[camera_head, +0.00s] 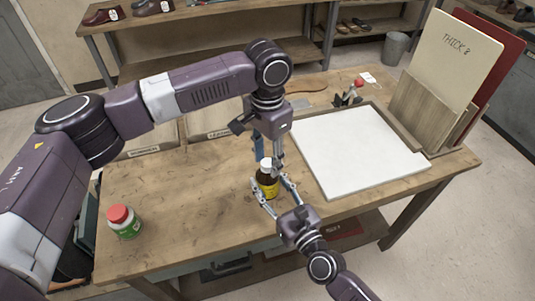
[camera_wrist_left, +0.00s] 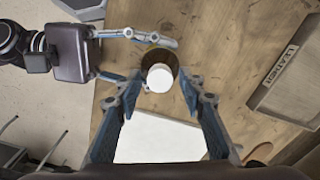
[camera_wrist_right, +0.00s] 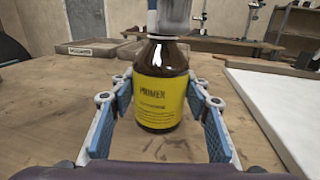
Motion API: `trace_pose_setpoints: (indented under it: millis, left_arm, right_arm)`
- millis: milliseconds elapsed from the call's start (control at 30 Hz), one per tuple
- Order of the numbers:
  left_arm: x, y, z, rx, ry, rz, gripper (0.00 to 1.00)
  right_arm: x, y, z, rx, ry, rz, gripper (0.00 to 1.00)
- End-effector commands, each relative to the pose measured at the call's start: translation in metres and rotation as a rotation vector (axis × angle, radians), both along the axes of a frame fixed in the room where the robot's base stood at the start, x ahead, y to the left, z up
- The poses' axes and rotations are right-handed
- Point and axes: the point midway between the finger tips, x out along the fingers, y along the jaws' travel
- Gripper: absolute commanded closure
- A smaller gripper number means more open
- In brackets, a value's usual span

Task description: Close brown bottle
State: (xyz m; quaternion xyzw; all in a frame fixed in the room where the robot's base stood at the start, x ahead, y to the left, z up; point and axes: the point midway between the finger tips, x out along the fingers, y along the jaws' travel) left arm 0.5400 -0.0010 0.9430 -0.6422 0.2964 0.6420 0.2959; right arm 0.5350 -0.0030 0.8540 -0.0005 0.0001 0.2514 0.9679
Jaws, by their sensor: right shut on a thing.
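The brown bottle (camera_head: 268,184) with a yellow label stands upright on the wooden table, near the front middle. A white cap (camera_wrist_left: 160,77) sits at its top, seen from above in the left wrist view; how tightly it sits cannot be told. My right gripper (camera_head: 277,192) is shut on the bottle's body, a finger on each side; its label faces me in the right wrist view (camera_wrist_right: 160,98). My left gripper (camera_head: 268,153) points down from above the bottle. Its fingers are spread, with the cap between them in the left wrist view and no clear contact.
A white bottle with a red cap and green label (camera_head: 124,222) stands at the table's left. A white board (camera_head: 355,150) lies right of the brown bottle. Upright sheets in a wooden holder (camera_head: 430,110) stand at the right. Labelled trays (camera_head: 205,122) lie at the back.

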Motion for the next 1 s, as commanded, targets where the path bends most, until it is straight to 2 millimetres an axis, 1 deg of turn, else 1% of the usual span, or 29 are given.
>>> trace_pose_setpoints:
  millis: [133, 400, 467, 733, 767, 900, 933, 1000]
  left_arm:
    - [0.0001, 0.0002, 0.0001, 0.0, 0.0, 0.001, 0.64]
    - [0.0001, 0.0002, 0.0004, 0.0, 0.0, 0.001, 0.94]
    - [0.0001, 0.0002, 0.0004, 0.0, 0.0, 0.001, 1.0]
    - [0.0002, 0.0001, 0.0005, 0.0, 0.0, -0.006, 1.0]
    - [0.0, 0.0001, 0.0005, 0.0, 0.0, -0.006, 0.75]
    - [0.0001, 0.0001, 0.0005, 0.0, 0.0, -0.006, 0.59]
    - [0.0001, 0.0001, 0.0005, 0.0, 0.0, -0.006, 0.58]
    - [0.0001, 0.0001, 0.0005, 0.0, 0.0, -0.006, 0.58]
  right_arm:
    - [0.0001, 0.0, 0.0003, 0.0, -0.001, 0.0, 1.0]
    - [0.0001, 0.0, 0.0003, 0.0, -0.001, 0.0, 1.0]
    - [0.0001, 0.0, 0.0003, 0.0, -0.001, 0.0, 1.0]
    - [0.0001, 0.0, 0.0003, 0.0, -0.001, 0.0, 1.0]
    - [0.0001, 0.0, 0.0003, 0.0, -0.001, 0.0, 1.0]
    - [0.0002, -0.0001, 0.0003, 0.0, -0.001, 0.0, 1.0]
    - [0.0002, -0.0001, 0.0003, 0.0, -0.001, 0.0, 1.0]
    - [0.0002, -0.0001, 0.0003, 0.0, -0.001, 0.0, 1.0]
